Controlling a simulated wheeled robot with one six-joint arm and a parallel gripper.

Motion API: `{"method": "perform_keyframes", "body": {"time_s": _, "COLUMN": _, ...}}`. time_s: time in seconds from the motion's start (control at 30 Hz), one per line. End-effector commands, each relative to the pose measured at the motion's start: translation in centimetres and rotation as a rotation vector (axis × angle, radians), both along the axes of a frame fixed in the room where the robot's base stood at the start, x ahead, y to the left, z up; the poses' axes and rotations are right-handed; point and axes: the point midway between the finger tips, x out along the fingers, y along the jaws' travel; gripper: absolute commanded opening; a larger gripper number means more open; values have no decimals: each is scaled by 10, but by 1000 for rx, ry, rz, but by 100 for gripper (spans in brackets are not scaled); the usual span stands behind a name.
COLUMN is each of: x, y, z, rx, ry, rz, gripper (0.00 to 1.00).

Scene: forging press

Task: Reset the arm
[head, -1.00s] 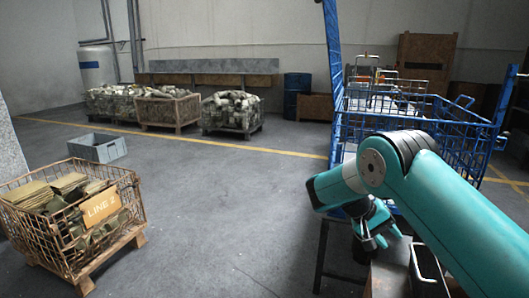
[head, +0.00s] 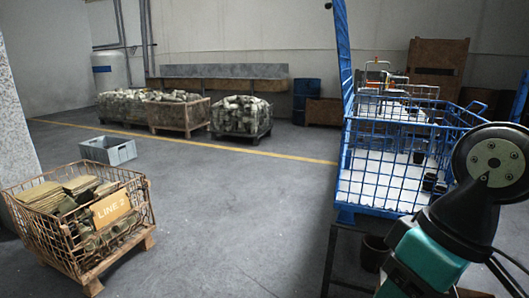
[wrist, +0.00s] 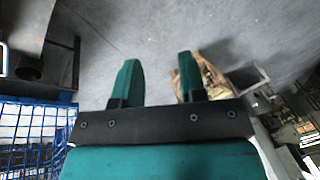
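My gripper (wrist: 157,75) shows in the wrist view with its two teal fingers apart and bare grey floor between them, so it is open and empty. In the head view my arm is folded at the right edge, with its dark round joint and teal link in sight. I cannot make out the fingers there. The task names no other object.
A blue wire cart (head: 395,175) with dark cups inside stands close to my arm. A dark bucket (head: 374,253) is below it. A rusty wire crate (head: 145,215) with a LINE 2 sign, a grey bin (head: 108,150) and filled crates stand left and behind. The middle floor is clear.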

Motion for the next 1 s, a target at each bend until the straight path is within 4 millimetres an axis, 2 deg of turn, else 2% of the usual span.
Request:
{"method": "perform_keyframes", "body": {"time_s": 0.07, "x": -31, "y": 7, "z": 3, "rx": 55, "ry": 3, "rz": 44, "gripper": 38}}
{"method": "perform_keyframes", "body": {"time_s": 0.1, "x": -31, "y": 9, "z": 20, "rx": 59, "ry": 6, "rz": 46, "gripper": 38}}
{"method": "perform_keyframes", "body": {"time_s": 0.37, "x": -29, "y": 8, "z": 84, "rx": 54, "ry": 8, "rz": 45, "gripper": 38}}
{"method": "perform_keyframes", "body": {"time_s": 0.5, "x": -28, "y": 8, "z": 127, "rx": 53, "ry": 8, "rz": 45, "gripper": 38}}
{"method": "perform_keyframes", "body": {"time_s": 0.63, "x": -28, "y": 8, "z": 160, "rx": 53, "ry": 8, "rz": 45, "gripper": 38}}
{"method": "perform_keyframes", "body": {"time_s": 0.8, "x": -28, "y": 8, "z": 181, "rx": 53, "ry": 7, "rz": 45, "gripper": 38}}
{"method": "perform_keyframes", "body": {"time_s": 1.0, "x": -28, "y": 8, "z": 182, "rx": 53, "ry": 8, "rz": 44, "gripper": 38}}
